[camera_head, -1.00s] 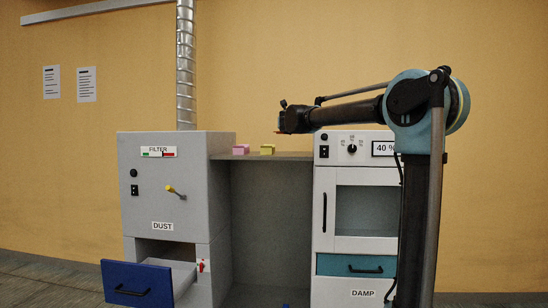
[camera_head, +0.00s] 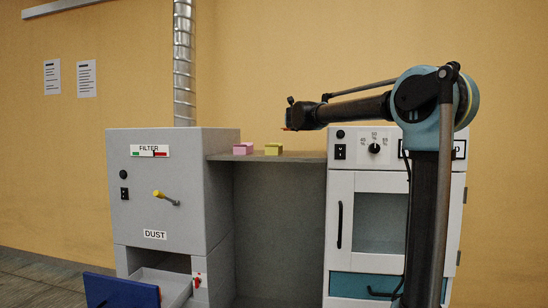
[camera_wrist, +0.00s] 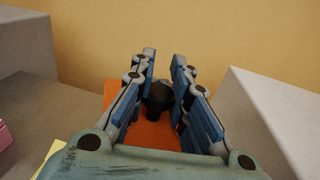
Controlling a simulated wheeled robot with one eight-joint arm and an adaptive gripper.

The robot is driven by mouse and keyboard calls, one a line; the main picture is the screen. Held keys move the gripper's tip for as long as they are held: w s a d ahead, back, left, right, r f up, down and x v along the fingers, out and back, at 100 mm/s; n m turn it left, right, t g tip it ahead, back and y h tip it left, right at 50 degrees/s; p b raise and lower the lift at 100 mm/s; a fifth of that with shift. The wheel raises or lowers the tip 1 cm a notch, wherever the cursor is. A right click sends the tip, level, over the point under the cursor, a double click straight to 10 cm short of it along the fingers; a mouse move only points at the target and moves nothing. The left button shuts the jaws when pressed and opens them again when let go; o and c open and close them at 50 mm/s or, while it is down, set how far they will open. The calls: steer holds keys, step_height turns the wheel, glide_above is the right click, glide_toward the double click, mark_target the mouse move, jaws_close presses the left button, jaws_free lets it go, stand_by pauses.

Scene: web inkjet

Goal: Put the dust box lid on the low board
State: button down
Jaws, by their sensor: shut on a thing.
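The dust box lid is an orange plate (camera_wrist: 140,137) with a black knob (camera_wrist: 157,95), seen in the wrist view. My gripper (camera_wrist: 162,68) is shut on the knob, with a blue finger on each side. In the head view my gripper (camera_head: 291,116) is raised above the grey board (camera_head: 300,158) between the two cabinets, near its right end. Only a sliver of orange lid (camera_head: 287,129) shows there, apart from the board. The board also shows in the wrist view (camera_wrist: 62,98). I cannot tell whether this is the low board.
A pink block (camera_head: 243,149) and a yellow-green block (camera_head: 273,149) sit on the board. The grey DUST cabinet (camera_head: 160,215) stands left, its blue-fronted box (camera_head: 120,292) pulled out. The white cabinet (camera_head: 338,175) stands right, its top rising above the board.

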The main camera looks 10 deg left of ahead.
steer(key=shift+w+d, duration=0.15)
steer(key=shift+d, duration=0.35)
steer(key=shift+w+d, duration=0.15)
steer(key=shift+d, duration=0.35)
step_height(320, 180, down, 10)
